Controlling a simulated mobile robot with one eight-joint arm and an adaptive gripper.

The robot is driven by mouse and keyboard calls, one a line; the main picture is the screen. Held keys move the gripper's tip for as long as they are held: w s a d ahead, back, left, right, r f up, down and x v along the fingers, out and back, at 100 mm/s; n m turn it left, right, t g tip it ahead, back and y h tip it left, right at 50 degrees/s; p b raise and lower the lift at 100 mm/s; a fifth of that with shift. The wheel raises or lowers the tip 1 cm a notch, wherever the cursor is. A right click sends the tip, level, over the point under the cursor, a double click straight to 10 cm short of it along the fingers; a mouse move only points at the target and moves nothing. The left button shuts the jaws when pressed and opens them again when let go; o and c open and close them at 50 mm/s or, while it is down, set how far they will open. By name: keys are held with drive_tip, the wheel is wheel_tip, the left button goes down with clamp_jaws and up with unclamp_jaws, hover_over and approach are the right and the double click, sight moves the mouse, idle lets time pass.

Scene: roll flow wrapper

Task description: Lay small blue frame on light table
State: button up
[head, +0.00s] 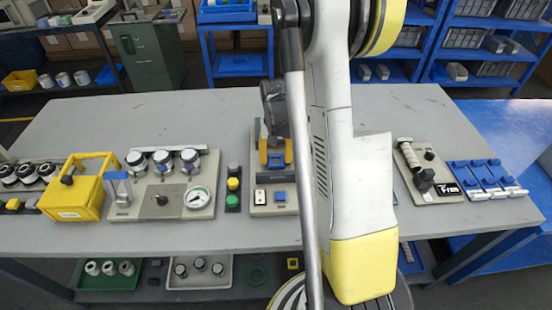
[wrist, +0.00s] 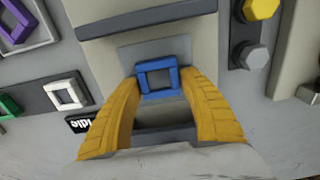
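The small blue frame (wrist: 158,66) is a square ring in the middle of the wrist view. The yellow fingers of my gripper (wrist: 159,82) close in on its left and right sides and appear to touch it. In the head view my gripper (head: 275,151) is over the far part of a light panel, with blue showing between the fingers. Whether the frame rests on the panel or is lifted cannot be told. The large grey table (head: 215,112) carries the panels. No separate light table can be made out for sure; my arm hides part of the scene.
A dark bar (head: 276,178) crosses the panel, with a white square (head: 260,196) and a blue square (head: 280,196) nearer. A button box (head: 233,186) and gauge panel (head: 165,206) stand left. A knob panel (head: 428,168) and blue rack (head: 484,177) stand right. The table's back left is clear.

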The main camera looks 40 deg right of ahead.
sight(276, 160)
drive_tip(key=shift+o, duration=0.9)
wheel_tip(276, 160, up, 12)
drive_tip(key=p, duration=0.5)
drive_tip(key=s+a+r+n+t, duration=0.2)
drive_tip(key=s+a+r, duration=0.1)
drive_tip(key=a, duration=0.4)
drive_tip(key=s+a+r+n+t, duration=0.2)
drive_tip(key=s+a+r+n, duration=0.1)
drive_tip(key=a+r, duration=0.3)
drive_tip(key=s+a+r+n+t, duration=0.2)
drive_tip(key=s+a+r+t, duration=0.1)
drive_tip(key=a, duration=0.6)
drive_tip(key=shift+s+a+r, duration=0.3)
drive_tip(key=shift+s+r, duration=0.4)
drive_tip(key=shift+r, duration=0.15)
